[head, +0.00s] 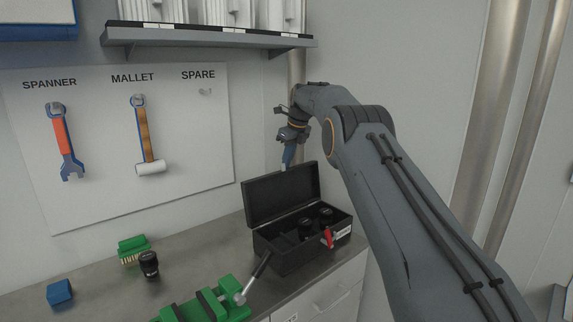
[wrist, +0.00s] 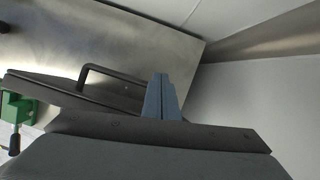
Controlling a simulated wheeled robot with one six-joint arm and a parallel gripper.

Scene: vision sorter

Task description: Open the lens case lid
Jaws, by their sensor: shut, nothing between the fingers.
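The lens case (head: 283,262) is a black box at the right end of the bench. Its lid (head: 281,194) is open, standing up at the back edge and leaning slightly back. Several black lens cylinders (head: 307,228) stand inside it. My gripper (head: 287,163) is shut and empty, its blue fingers pointing down just above and behind the lid's top edge; I cannot tell whether it touches the lid. In the wrist view the shut fingers (wrist: 160,97) are in front of a dark panel with a bar handle (wrist: 112,73), probably the lid's outside.
A red part (head: 328,237) is at the case's front. A green vise (head: 222,300) with a metal bar stands close to the case's left. A black cylinder (head: 149,264), green brush (head: 132,248) and blue cube (head: 60,292) are farther left. A shelf (head: 210,38) hangs above.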

